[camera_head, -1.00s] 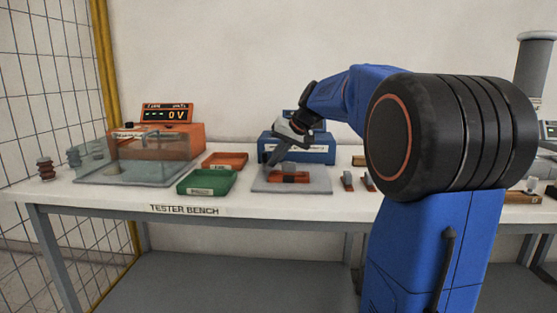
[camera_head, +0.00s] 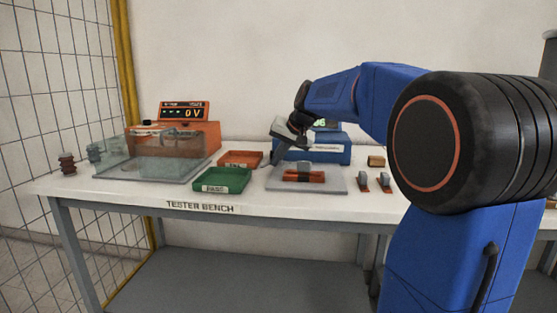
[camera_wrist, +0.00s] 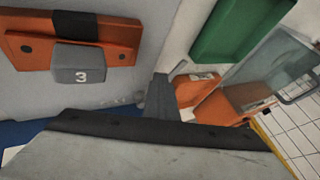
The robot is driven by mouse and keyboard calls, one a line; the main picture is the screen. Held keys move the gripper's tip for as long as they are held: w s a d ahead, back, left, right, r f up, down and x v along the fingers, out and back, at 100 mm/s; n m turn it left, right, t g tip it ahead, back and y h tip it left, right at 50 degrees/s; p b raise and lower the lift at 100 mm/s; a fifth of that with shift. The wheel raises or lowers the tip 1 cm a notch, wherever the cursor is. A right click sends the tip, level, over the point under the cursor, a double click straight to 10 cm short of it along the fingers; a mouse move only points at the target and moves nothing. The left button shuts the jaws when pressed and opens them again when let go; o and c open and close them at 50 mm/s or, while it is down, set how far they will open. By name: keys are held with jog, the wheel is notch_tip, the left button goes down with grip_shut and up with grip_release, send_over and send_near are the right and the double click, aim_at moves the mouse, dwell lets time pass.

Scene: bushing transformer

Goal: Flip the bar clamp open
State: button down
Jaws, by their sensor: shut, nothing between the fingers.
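An orange block (camera_head: 303,176) with a dark band across its middle lies on a light grey plate (camera_head: 330,187) on the bench. In the wrist view the orange block (camera_wrist: 118,40) shows the dark band (camera_wrist: 76,22) and a grey tab (camera_wrist: 80,63) marked 3 at its edge. The band and tab look like the bar clamp, lying flat across the block, though I cannot be sure. My gripper (camera_head: 274,157) tilts down near the plate's back left corner, apart from the block. Its shut, empty fingers (camera_wrist: 160,98) show in the wrist view.
A green tray (camera_head: 222,181) and an orange tray (camera_head: 240,158) stand left of the plate. A blue box (camera_head: 325,153) is close behind my gripper. A clear-covered tester (camera_head: 170,150) stands further left. Two small clamp-like pieces (camera_head: 374,182) lie right of the plate.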

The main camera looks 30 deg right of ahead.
jog(key=shift+a, duration=0.15)
dwell(0.3)
jog(key=v, duration=1.7)
jog(key=shift+r, duration=0.25)
jog(key=shift+s, duration=0.1)
jog(key=s+a+f+n+g+h, duration=0.1)
jog(key=s+a+f+n, duration=0.2)
jog(key=s+f, duration=1.1)
jog(key=s+a+f+n+g+h, duration=0.1)
jog(key=s+a+f+n, duration=0.1)
jog(key=s+a+f, duration=0.8)
jog(key=s+f, duration=0.5)
jog(key=f, duration=0.5)
jog(key=shift+s+f+n, duration=0.2)
jog(key=shift+s+n, duration=0.15)
jog(key=shift+n, duration=0.05)
